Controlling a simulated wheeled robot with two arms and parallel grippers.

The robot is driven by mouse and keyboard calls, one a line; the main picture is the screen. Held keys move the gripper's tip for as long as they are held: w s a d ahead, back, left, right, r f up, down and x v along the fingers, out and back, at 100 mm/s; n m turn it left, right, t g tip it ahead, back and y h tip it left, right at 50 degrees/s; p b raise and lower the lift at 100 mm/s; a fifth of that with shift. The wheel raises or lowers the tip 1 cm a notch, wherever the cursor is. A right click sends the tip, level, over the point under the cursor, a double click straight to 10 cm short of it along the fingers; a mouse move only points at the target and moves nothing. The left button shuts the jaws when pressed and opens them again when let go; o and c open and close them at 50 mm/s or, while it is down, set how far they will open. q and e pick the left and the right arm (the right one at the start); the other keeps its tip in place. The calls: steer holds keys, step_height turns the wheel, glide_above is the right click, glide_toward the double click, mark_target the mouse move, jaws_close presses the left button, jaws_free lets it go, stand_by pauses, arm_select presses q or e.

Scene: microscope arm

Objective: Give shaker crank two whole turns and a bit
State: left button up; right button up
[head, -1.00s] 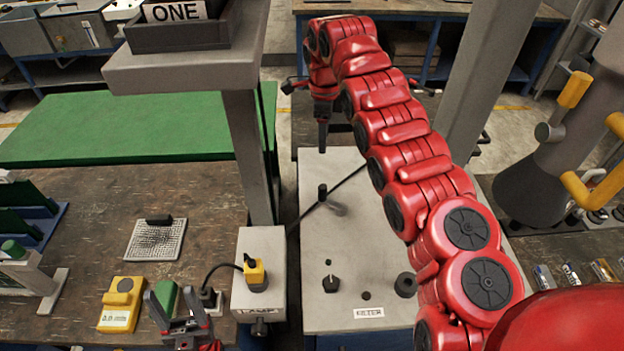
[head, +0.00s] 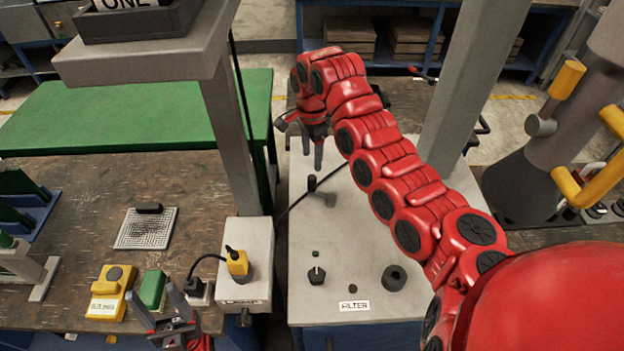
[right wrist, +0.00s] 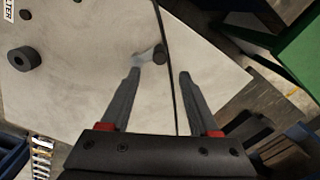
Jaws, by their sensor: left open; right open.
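A black upright peg (head: 312,184), which looks like the crank's handle, stands on a pale grey bench top (head: 340,235). In the right wrist view the dark peg (right wrist: 160,53) has a short light grey piece beside it, perhaps the crank arm. My right gripper (head: 318,152) points down above and behind the peg in the head view. In the right wrist view its two fingers (right wrist: 160,75) are apart and empty, with the peg beyond and between their tips, not touched. My left gripper (head: 175,325) is open and empty at the lower left.
A black ring-like knob (head: 394,278), a small black switch (head: 316,276) and a FILTER label (head: 354,306) are on the bench top's near part. A cable (head: 300,198) runs close to the peg. A grey post (head: 232,140) stands left, and a lamp box (head: 246,265) near it.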

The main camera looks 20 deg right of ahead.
mark_target(312, 177)
step_height(312, 177, down, 11)
steer(key=shift+r+p, duration=0.2)
steer(key=shift+p, duration=0.35)
jaws_close()
stand_by(1.2)
